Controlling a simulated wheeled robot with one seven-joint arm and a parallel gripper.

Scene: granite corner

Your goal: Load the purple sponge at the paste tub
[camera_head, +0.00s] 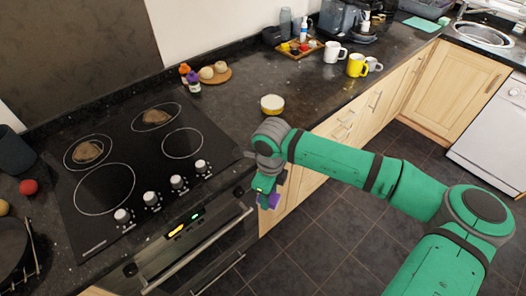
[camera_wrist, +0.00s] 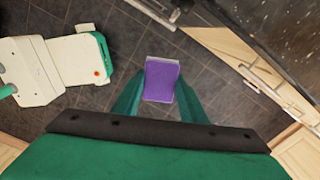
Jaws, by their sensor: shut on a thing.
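The purple sponge (camera_wrist: 162,82) is held between the two green fingers of my gripper (camera_wrist: 161,101) in the wrist view. In the head view a small part of the purple sponge (camera_head: 273,201) shows below my gripper (camera_head: 265,193), mostly hidden by it. My gripper is in front of the counter's edge, by the right side of the oven, with floor beneath it. Sponge and tub are apart.
Brown smears (camera_head: 86,152) mark two rings of the black hob (camera_head: 130,165). Mugs (camera_head: 335,53) and a tray (camera_head: 299,50) are farther back. Counter around the tub is clear.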

